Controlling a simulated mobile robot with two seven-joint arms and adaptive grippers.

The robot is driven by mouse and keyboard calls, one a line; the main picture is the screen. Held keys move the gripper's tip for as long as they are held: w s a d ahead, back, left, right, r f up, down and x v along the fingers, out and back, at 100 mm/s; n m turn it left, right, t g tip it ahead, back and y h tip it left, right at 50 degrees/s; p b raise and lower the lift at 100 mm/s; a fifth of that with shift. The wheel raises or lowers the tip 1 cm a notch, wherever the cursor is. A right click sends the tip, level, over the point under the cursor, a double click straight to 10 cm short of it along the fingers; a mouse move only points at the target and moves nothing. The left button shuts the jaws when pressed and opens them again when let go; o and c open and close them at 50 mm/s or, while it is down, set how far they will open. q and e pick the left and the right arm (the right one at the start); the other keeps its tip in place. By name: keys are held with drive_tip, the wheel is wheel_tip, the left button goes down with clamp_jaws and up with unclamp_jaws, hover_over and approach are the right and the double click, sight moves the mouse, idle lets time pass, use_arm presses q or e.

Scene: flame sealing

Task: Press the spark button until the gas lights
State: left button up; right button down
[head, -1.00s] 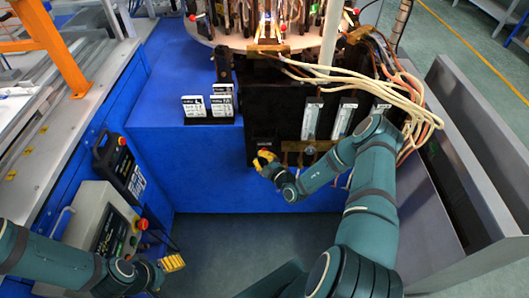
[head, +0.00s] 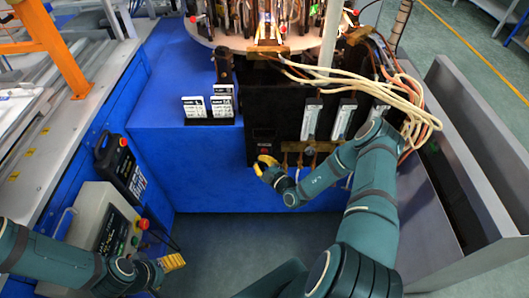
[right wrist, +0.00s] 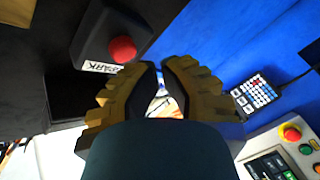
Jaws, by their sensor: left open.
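The spark button is a red knob (right wrist: 122,49) on a black box with a "SPARK" label (right wrist: 100,67); it also shows as a small red spot in the head view (head: 264,150). My right gripper (head: 263,164) is just below and in front of it. In the right wrist view its yellow fingers (right wrist: 158,66) have their tips close together, hold nothing, and are beside the button, apart from it. My left gripper (head: 174,262) is open and empty at the lower left. A bright glow (head: 267,18) shows among the burner parts at the top.
The black panel (head: 285,100) carries flow tubes (head: 312,118) and brass fittings. Pale hoses (head: 400,92) hang at its right. Small label cards (head: 208,106) stand on the blue cabinet (head: 165,70). A control box with a red stop button (head: 142,223) is near my left gripper.

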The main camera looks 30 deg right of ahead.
drive_tip(key=shift+s, duration=0.1)
drive_tip(key=shift+s+a+p, duration=0.3)
drive_tip(key=shift+s+a, duration=0.15)
drive_tip(key=shift+s, duration=0.25)
drive_tip(key=shift+s+a+p, duration=0.35)
drive_tip(key=shift+s+a, duration=0.05)
drive_tip(key=shift+s, duration=0.25)
drive_tip(key=shift+s+a+p, duration=0.3)
drive_tip(key=shift+s+a, duration=0.15)
drive_tip(key=shift+s, duration=0.25)
